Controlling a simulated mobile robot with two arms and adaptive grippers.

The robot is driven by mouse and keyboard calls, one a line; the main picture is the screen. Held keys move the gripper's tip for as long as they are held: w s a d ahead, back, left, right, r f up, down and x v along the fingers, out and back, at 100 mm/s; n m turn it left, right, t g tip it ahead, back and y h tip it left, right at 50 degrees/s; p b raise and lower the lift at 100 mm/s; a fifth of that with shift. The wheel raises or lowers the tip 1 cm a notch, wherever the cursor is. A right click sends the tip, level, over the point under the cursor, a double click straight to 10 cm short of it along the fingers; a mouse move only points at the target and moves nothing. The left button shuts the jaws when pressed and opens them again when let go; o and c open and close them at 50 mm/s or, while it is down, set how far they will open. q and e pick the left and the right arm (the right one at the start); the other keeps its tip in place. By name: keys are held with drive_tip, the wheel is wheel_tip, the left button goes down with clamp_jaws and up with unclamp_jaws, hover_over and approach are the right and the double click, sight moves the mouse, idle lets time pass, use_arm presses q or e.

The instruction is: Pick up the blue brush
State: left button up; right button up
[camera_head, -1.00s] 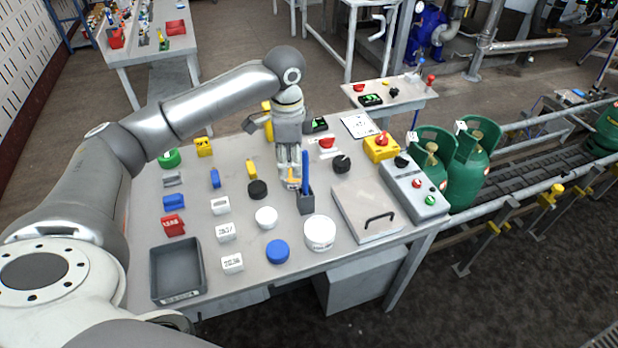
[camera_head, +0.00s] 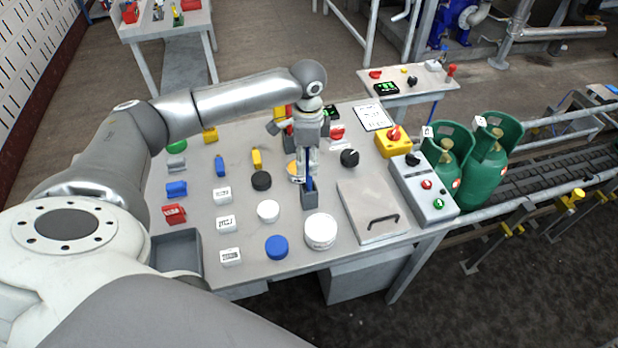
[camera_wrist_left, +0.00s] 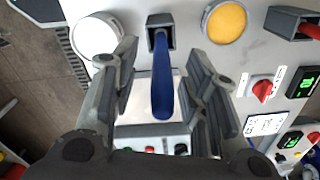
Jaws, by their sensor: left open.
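The blue brush (camera_head: 309,184) stands upright in a small grey holder (camera_head: 310,199) on the table. In the left wrist view the blue brush (camera_wrist_left: 162,85) rises out of its holder (camera_wrist_left: 160,22) toward the camera, between the two fingers. My left gripper (camera_head: 307,172) is open, pointing down over the holder, with a finger on either side of the brush handle. In the left wrist view my left gripper (camera_wrist_left: 163,100) shows clear gaps on both sides of the handle. The right gripper is not in view.
A white round tub (camera_head: 320,232) stands just in front of the holder, and a lidded panel with a handle (camera_head: 372,210) lies to its right. White, black and blue round lids lie left. A control box (camera_head: 424,188) and green gas cylinders (camera_head: 485,165) are farther right.

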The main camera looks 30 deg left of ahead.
sight(308, 167)
use_arm(q)
wheel_tip(308, 167, down, 3)
drive_tip(key=shift+w+r+p, duration=0.1)
drive_tip(key=shift+r+p, duration=0.1)
drive_tip(key=shift+p, duration=0.2)
drive_tip(key=shift+f, duration=0.55)
drive_tip(key=shift+c, duration=1)
clamp_jaws()
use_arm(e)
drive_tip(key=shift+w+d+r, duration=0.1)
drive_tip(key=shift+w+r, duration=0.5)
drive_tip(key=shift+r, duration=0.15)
